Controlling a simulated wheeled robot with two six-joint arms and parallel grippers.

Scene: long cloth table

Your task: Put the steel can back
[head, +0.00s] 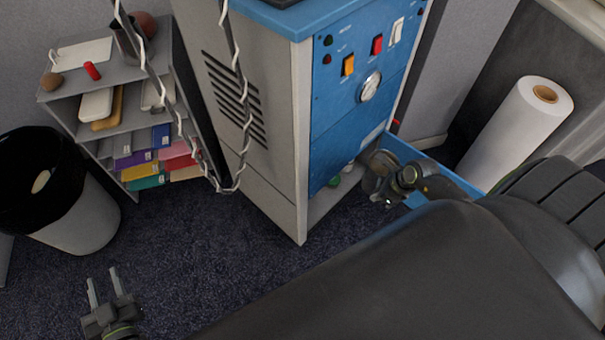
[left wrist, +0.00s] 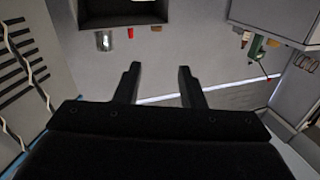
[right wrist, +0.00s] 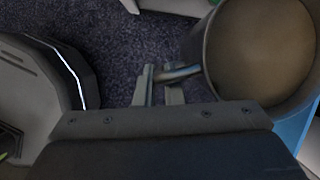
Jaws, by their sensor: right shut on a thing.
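The steel can, a round grey vessel with a side handle and a brownish inside, shows large at the upper right of the right wrist view (right wrist: 207,50). My right gripper (right wrist: 165,90) is shut on its handle, and the can's open mouth faces the camera. In the head view the can (head: 377,160) is small and partly hidden by my right gripper (head: 388,190), beside the blue cabinet's front at an open blue drawer (head: 424,158). My left gripper (head: 107,286) is open and empty, low over the carpet at the left; its two fingers also stand apart in the left wrist view (left wrist: 160,85).
A grey shelf unit (head: 62,97) holds a dark grey container (head: 127,40), a red item (head: 92,71) and coloured boxes. A black-lined bin (head: 85,215) stands left of it. A white paper roll (head: 515,130) stands right of the drawer. Carpet (head: 200,250) is clear in front.

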